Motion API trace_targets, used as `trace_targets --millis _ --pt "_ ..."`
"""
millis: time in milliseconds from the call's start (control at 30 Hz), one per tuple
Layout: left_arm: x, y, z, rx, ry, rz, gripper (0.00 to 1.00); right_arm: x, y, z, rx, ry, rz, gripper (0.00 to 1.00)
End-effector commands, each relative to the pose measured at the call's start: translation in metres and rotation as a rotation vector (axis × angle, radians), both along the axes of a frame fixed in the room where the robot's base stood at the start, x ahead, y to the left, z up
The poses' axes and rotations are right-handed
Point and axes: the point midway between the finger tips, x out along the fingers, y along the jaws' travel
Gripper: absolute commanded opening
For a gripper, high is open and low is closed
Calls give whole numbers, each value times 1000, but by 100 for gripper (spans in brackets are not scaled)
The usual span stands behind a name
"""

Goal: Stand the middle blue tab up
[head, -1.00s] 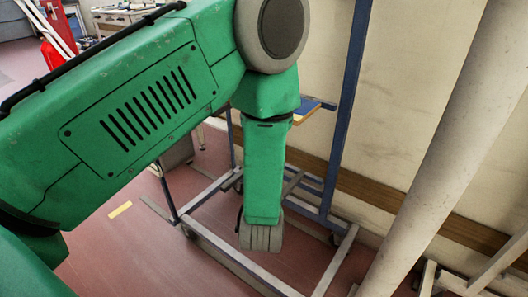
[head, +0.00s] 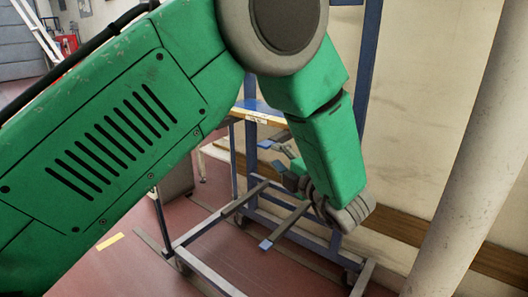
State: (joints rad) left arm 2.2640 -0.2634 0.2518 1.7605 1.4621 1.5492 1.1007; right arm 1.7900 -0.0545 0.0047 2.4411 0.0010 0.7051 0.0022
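A grey bar with a blue end, a blue tab (head: 266,244), sticks out low on the blue and grey wheeled rack (head: 207,272) in the head view. Another small blue-ended piece (head: 265,144) shows higher, just below the board. I cannot tell which tab is the middle one. My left gripper (head: 296,177) is beyond my grey wrist, beside the rack's upright. It is partly hidden, with small teal and grey parts showing near the higher blue-ended piece. Whether it touches anything, or is open or shut, is unclear. My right gripper is out of view.
A blue board with a yellow edge (head: 258,116) lies behind my forearm. A thick pale pipe (head: 465,170) slants down at the right before the cream wall (head: 420,110). Red floor (head: 130,270) is open at the lower left.

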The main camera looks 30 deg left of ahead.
Motion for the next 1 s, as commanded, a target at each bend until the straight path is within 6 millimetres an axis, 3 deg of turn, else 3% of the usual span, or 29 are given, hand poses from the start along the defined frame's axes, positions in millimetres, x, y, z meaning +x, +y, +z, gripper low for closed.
trace_targets --millis 200,400,800,900,1000 --pt "20 38 -2 1 -2 0 28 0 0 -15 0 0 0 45" --pt "31 60 -1 1 0 -1 28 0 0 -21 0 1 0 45" --pt "35 66 0 3 1 -3 28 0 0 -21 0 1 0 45" --pt "35 66 0 2 1 -3 0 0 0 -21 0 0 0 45" --pt "35 65 0 2 2 -3 0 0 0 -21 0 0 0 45"
